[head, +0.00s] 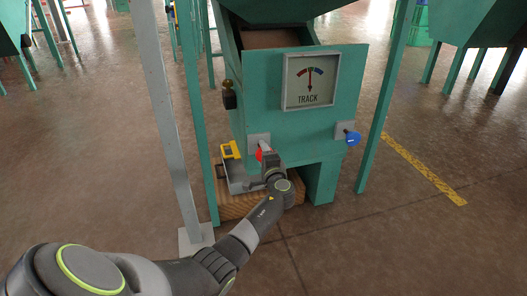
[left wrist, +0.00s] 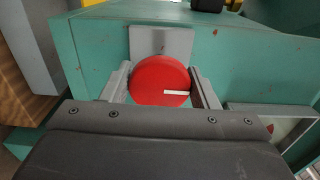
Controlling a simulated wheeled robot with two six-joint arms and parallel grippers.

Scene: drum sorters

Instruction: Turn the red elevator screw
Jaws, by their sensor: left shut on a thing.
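The red elevator screw (left wrist: 155,76) is a round red knob with a white mark pointing right, in front of a grey plate (left wrist: 162,42) on the green machine. In the head view the red screw (head: 259,154) shows only as a small patch behind my gripper. My left gripper (left wrist: 160,84) has a finger on each side of the red screw and is shut on it. In the head view my left gripper (head: 268,162) reaches the machine's lower left front. My right gripper is not in view.
The green machine (head: 330,120) carries a TRACK dial (head: 310,80) with its needle near the middle. A blue knob (head: 352,138) sits to the right. A grey tray with a yellow item (head: 230,150) rests on a wooden block (head: 235,207). A grey post (head: 165,110) stands left.

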